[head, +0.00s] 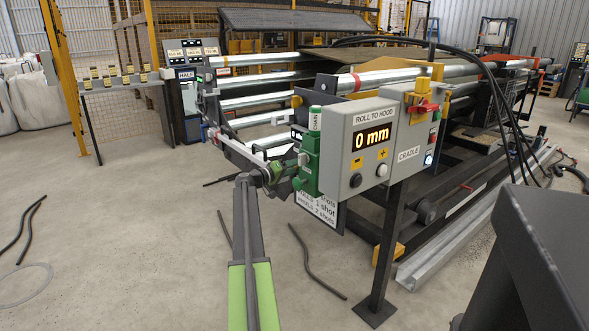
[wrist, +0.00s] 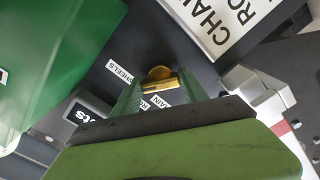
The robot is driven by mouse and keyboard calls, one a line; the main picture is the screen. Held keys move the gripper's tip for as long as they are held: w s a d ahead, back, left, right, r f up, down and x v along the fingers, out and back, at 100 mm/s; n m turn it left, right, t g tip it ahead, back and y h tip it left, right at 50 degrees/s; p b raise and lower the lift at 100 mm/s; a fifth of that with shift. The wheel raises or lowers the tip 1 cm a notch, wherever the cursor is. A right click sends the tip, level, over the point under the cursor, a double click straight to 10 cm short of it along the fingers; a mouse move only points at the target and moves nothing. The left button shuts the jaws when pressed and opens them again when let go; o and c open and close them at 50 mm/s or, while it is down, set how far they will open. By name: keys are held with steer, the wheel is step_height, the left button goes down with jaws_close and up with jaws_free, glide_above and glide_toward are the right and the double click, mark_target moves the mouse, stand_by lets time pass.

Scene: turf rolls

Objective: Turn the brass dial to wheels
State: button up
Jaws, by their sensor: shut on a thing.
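The brass dial (wrist: 160,78) sits on a dark panel in the wrist view, with a raised bar across it. A white label reading WHEELS (wrist: 120,71) lies to its upper left. Other small labels lie below it, partly hidden by my gripper. My gripper (wrist: 161,88) has its green fingers on either side of the dial and is shut on it. I cannot tell which label the dial points to. In the head view my gripper (head: 291,168) is beside a green unit marked CHAIN (head: 308,160), and the dial is hidden there.
A grey box (head: 372,140) marked ROLL TO HOOD reads 0 mm, with buttons and a red switch (head: 422,108) on the CRADLE box. Steel rollers (head: 260,102) stand behind. Black hoses (head: 318,262) lie on the floor. Open concrete floor is at the left.

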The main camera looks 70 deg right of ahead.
steer(key=shift+w+m, duration=0.15)
steer(key=shift+m, duration=0.85)
steer(key=o, duration=1.4)
steer(key=v, duration=1.7)
steer(key=shift+a+f, duration=0.1)
steer(key=shift+a, duration=0.1)
